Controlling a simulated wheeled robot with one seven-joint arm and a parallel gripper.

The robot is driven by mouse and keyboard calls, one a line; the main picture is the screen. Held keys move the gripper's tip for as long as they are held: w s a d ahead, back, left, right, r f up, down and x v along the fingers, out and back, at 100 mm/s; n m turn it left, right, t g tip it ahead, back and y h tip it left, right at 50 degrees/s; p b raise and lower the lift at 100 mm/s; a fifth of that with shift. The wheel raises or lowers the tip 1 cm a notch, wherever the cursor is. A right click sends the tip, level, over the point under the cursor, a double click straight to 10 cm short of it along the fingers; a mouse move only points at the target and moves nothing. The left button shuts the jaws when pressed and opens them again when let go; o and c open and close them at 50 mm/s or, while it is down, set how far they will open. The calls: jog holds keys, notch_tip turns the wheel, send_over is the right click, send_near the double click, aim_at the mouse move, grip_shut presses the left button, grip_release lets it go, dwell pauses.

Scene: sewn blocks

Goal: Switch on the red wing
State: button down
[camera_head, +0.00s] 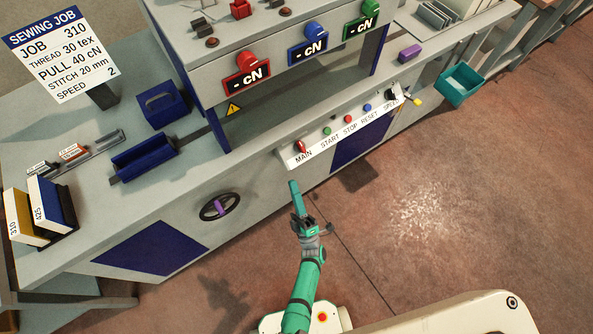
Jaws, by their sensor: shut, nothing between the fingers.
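A small red wing-shaped switch (301,147) stands at the left end of the white control strip (325,143), just above the label MAIN. Its exact setting is too small to tell. My gripper (294,187) is below it in the picture, in front of the bench, with its fingers together and nothing between them. The fingertips point up towards the MAIN end of the strip and appear apart from the switch.
Along the strip are green, red and blue buttons and a black SPEED knob (392,94). Red, blue and green dials with "- cN" displays sit above. A handwheel (220,207) is on the bench front. A teal bin (460,85) sticks out at right. The floor (430,215) is clear.

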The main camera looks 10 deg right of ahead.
aim_at(297, 161)
jog(key=x, duration=0.9)
jog(key=shift+s+r, duration=0.1)
jog(key=d, duration=0.1)
jog(key=w+d, duration=0.1)
jog(key=d, duration=0.1)
jog(key=shift+w+r, duration=0.1)
jog(key=shift+w, duration=0.15)
jog(key=shift+w+d, duration=0.15)
jog(key=shift+d, duration=0.2)
